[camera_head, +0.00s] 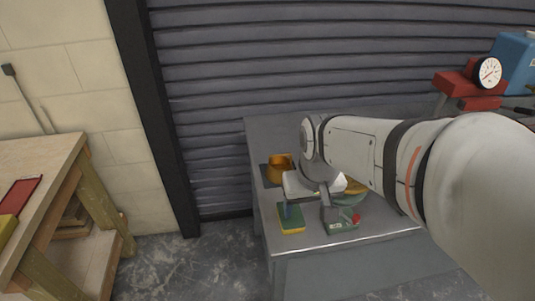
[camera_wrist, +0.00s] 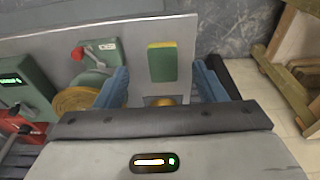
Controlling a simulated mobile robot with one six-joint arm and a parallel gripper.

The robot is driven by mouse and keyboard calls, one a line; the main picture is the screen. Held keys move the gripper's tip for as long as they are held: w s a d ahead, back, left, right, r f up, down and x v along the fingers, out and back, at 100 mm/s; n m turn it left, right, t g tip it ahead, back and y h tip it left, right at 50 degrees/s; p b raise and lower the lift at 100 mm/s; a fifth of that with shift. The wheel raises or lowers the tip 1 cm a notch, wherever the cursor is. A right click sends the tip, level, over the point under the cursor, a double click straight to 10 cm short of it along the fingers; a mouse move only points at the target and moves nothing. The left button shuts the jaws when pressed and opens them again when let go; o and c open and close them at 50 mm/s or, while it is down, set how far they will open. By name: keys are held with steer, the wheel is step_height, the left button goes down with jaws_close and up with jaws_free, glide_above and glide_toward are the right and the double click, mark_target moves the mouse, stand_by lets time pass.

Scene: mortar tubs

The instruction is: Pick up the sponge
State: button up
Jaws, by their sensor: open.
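The sponge (camera_head: 291,218) is a green block with a yellow layer, lying flat on the grey table near its front left edge. In the wrist view the sponge (camera_wrist: 162,64) lies beyond the fingertips, roughly centred between them. My gripper (camera_head: 306,203) is above the table just behind the sponge, apart from it. In the wrist view my gripper (camera_wrist: 161,76) shows two blue fingers spread wide with nothing held between them.
A wooden bench (camera_head: 50,157) stands left, across a floor gap.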

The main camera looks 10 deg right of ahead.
steer(key=o, duration=0.4)
steer(key=w+f, duration=0.2)
steer(key=w, duration=0.1)
steer(key=w+f+g, duration=0.1)
steer(key=w+f, duration=0.2)
steer(key=w, duration=0.1)
steer(key=w+f+g, duration=0.1)
steer(key=w+f, duration=0.1)
steer(key=w, duration=0.2)
steer(key=shift+d+f+p, duration=0.1)
steer(key=shift+f+p, duration=0.1)
steer(key=shift+p, duration=0.1)
steer(key=shift+w+f, duration=0.1)
steer(key=shift+f, duration=0.2)
steer(key=shift+s+a+f, duration=0.1)
steer(key=shift+s+f, duration=0.05)
steer(key=shift+f, duration=1.1)
steer(key=shift+s+a+f, duration=0.1)
steer(key=shift+s+f, duration=0.05)
steer(key=shift+f, duration=1.1)
steer(key=shift+s+f, duration=0.15)
steer(key=shift+f, duration=1.1)
